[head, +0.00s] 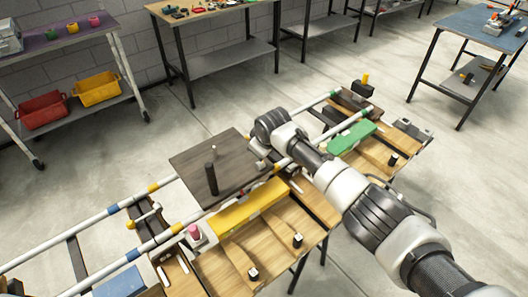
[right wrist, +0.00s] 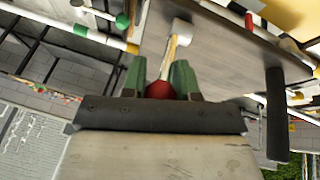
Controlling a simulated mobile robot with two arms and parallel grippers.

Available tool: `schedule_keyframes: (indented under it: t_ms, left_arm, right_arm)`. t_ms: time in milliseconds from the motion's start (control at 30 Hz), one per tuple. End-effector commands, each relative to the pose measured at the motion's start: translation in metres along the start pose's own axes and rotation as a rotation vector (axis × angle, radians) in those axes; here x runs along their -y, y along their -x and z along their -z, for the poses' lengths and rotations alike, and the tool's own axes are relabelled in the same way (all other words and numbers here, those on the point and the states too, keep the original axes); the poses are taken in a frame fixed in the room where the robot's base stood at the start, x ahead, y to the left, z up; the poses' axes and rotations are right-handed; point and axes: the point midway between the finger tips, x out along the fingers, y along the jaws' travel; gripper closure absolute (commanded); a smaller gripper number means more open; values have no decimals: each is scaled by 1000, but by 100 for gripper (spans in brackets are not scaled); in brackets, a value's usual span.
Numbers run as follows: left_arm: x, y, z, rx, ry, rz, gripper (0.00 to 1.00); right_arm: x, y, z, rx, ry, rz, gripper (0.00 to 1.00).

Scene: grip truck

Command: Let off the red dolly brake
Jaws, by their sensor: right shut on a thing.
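In the right wrist view, a red ball knob (right wrist: 160,90) sits between the two green fingers of my right gripper (right wrist: 161,78). The gripper is shut on this knob. A thin light-coloured lever rod (right wrist: 170,55) runs from the knob to a white block (right wrist: 182,33) at the dark dolly platform. In the head view, my right arm reaches in from the right, its wrist at the right edge of the dolly platform (head: 190,158); the red knob is hidden there. The platform lies across two rails and carries a black upright post (head: 211,178). My left gripper is not in view.
A white rail (head: 110,209) with blue and yellow bands runs beside wooden benches. A yellow bar (head: 250,207), a pink knob (head: 193,231) and a green block (head: 352,137) lie close to the track. Shelves and tables stand behind; the floor between is clear.

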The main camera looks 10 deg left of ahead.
Motion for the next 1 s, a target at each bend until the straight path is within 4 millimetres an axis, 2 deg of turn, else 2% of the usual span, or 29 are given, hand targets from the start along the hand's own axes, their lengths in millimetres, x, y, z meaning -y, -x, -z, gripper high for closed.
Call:
schedule_keyframes:
  t_ms: [300, 767, 800, 933, 1000]
  left_arm:
    - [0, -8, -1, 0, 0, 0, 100]
    - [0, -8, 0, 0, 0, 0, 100]
    - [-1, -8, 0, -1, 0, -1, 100]
    - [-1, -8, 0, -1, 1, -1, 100]
    - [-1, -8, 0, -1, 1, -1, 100]
  right_arm:
    - [0, -2, -1, 87, 14, 18, 100]
    - [0, -2, -1, 97, 16, 20, 100]
    - [0, -2, -1, 97, 16, 20, 65]
    - [0, -1, 0, 95, 14, 21, 46]
    - [0, -1, 0, 94, 13, 21, 46]
